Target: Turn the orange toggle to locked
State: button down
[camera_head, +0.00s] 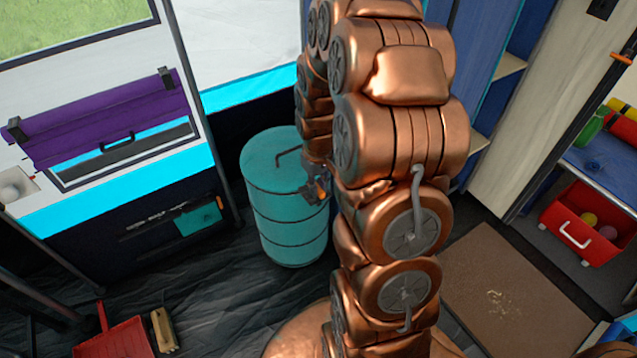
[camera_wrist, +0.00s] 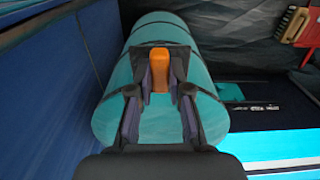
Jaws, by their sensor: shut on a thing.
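My gripper (camera_wrist: 170,82) has its dark fingers on both sides of an upright orange piece (camera_wrist: 168,66), closed on it. In the head view my gripper (camera_head: 318,190) is small and partly hidden by my copper arm, over the right rim of the teal barrel (camera_head: 270,215). The barrel (camera_wrist: 120,100) lies behind the fingers in the wrist view. I cannot tell whether the held piece is fixed to anything. A small orange toggle-like part (camera_head: 622,59) sits at the edge of the pale wooden post at upper right, well away from my gripper. Its lock position is unclear.
A dark counter with a purple roll-up cover (camera_head: 105,118) stands left of the barrel. A red dustpan (camera_head: 115,338) and a brush (camera_head: 164,329) lie at lower left. A red bin (camera_head: 580,235) stands at right, near a brown mat (camera_head: 510,290). Dark floor is free below the barrel.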

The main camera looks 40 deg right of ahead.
jog(key=shift+m, duration=0.3)
jog(key=c, duration=1.1)
grip_release()
notch_tip(320, 180, up, 12)
dwell(0.3)
